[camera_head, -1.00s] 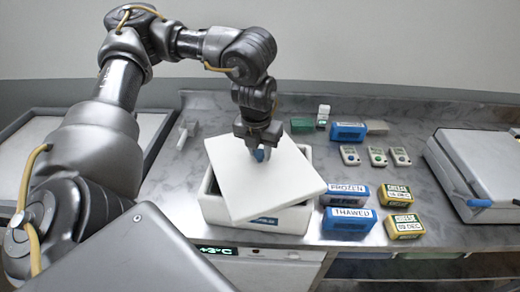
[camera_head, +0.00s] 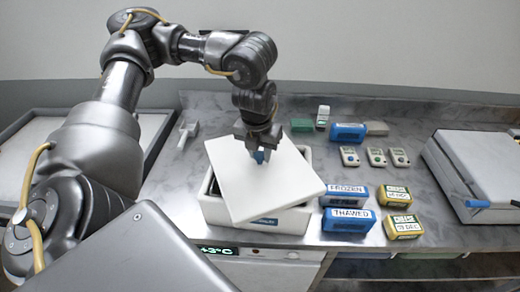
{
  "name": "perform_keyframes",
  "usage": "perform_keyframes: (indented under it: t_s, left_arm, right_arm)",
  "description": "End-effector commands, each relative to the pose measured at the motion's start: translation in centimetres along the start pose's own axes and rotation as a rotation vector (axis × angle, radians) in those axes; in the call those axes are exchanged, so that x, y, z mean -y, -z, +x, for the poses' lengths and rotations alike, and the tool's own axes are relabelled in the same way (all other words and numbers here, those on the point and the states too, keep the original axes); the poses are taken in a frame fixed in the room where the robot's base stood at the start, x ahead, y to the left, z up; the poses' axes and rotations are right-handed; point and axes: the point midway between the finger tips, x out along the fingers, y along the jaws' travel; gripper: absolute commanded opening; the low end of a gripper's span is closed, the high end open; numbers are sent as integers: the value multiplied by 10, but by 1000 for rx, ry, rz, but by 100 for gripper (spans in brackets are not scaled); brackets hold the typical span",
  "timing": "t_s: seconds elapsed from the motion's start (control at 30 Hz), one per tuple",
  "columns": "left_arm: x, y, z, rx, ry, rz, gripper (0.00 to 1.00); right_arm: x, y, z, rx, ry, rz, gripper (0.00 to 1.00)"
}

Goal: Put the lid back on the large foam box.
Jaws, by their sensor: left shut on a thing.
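The white foam lid (camera_head: 262,190) lies turned and skewed over the large white foam box (camera_head: 290,222). One corner of the lid sticks out past the box at the front right. Parts of the box's rim and a dark gap into it show at the left and right. My left gripper (camera_head: 260,155) points down over the far part of the lid and is shut on the lid's blue handle. Whether the lid touches the rim all round cannot be told. My right gripper is not in view.
Blue FROZEN (camera_head: 345,193) and THAWED (camera_head: 349,220) blocks stand close to the box's right, with two yellow-green dated packs (camera_head: 404,226) beyond. Several small white devices (camera_head: 376,157) lie behind. A closed white case (camera_head: 475,175) stands at right. A white scoop-like item (camera_head: 188,134) lies left.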

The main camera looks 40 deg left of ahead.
Motion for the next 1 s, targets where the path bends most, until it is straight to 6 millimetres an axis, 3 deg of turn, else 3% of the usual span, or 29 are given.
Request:
perform_keyframes:
  t_s: [1.0]
  left_arm:
    - [0,0,0,1,0,0,0]
  right_arm:
    - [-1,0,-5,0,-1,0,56]
